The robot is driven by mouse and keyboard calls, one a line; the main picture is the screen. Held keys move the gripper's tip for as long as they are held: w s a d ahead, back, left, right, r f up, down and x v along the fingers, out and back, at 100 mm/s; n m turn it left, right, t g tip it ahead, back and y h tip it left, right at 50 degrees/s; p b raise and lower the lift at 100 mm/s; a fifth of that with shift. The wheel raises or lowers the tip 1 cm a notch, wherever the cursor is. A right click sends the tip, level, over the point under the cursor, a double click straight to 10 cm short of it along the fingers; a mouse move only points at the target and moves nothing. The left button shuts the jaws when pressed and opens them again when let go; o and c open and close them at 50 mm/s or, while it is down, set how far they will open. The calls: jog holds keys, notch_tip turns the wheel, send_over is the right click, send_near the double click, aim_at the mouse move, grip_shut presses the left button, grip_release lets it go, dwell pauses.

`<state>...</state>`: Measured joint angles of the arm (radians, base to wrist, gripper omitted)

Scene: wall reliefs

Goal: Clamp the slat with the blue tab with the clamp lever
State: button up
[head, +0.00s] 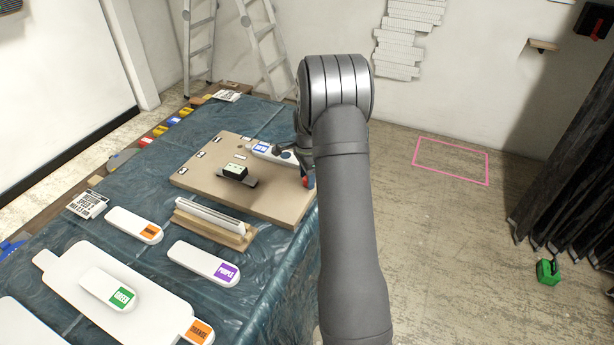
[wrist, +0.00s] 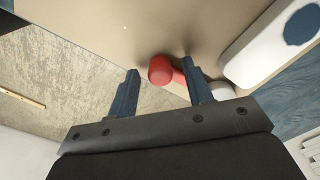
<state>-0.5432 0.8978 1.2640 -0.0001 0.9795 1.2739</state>
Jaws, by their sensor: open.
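The white slat with the blue tab (head: 263,148) lies on the tan board (head: 215,180), near its far right corner and partly behind my arm. In the wrist view a white slat end (wrist: 262,50) with a dark blue round patch lies at the right. The clamp lever's red knob (wrist: 161,69) shows in the wrist view, and red also shows in the head view (head: 307,182) beside my arm. My gripper (wrist: 159,66) is open, its two blue fingers on either side of the red knob. I cannot tell whether they touch it. My arm hides most of the gripper in the head view.
A black block with a pale green top (head: 236,171) stands on the board. Slats with orange (head: 133,224), purple (head: 203,262) and green (head: 107,289) tabs lie in front, beside a wooden rail (head: 213,225). The floor right of my arm is clear near the pink outline (head: 450,161).

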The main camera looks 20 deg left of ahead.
grip_shut()
jog(key=shift+d, duration=0.15)
